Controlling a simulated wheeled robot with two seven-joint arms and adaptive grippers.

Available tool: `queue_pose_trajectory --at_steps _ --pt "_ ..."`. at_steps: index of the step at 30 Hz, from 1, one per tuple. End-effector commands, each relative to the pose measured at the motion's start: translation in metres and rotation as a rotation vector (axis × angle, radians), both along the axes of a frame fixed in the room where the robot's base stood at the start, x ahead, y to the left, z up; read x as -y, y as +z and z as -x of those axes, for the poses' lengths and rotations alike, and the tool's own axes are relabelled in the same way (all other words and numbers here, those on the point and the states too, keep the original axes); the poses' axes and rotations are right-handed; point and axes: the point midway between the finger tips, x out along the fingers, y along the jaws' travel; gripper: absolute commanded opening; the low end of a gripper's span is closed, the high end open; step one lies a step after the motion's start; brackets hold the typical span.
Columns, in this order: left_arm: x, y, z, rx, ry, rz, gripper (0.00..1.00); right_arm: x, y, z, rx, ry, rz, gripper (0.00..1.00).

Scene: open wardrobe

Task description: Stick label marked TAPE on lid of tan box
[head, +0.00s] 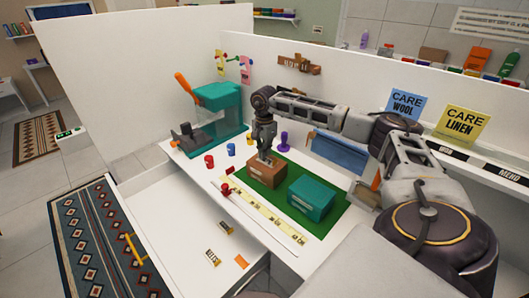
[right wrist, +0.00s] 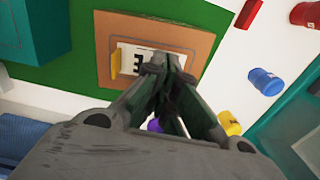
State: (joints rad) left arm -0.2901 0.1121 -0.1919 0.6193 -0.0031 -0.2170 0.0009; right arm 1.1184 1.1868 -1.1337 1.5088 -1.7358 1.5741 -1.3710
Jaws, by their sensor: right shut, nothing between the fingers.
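The tan box (head: 264,178) stands on the green mat (head: 330,221), left of the teal box (head: 311,198). My right gripper (head: 267,158) points down over its lid, shut and empty. In the right wrist view the fingertips (right wrist: 168,62) are close over the lid (right wrist: 183,37). A white label (right wrist: 128,66) with a yellow tab at one end lies on the lid there. Its lettering is mostly hidden behind the fingers; one dark letter like an E shows. I cannot tell whether the fingertips touch it. My left gripper is not in view.
A yellow ruler strip (head: 262,220) runs along the mat's front. Small pieces (head: 212,257) lie in the open white drawer. A teal machine (head: 216,110) is at the left.

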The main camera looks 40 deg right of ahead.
Motion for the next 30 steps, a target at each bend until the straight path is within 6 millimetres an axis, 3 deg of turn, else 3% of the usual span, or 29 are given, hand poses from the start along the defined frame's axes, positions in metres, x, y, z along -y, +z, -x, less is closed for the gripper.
queue_pose_trajectory --at_steps 30 --pt "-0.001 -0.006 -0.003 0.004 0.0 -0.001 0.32 0.0 -0.013 0.0 0.0 0.0 0.0 0.0"
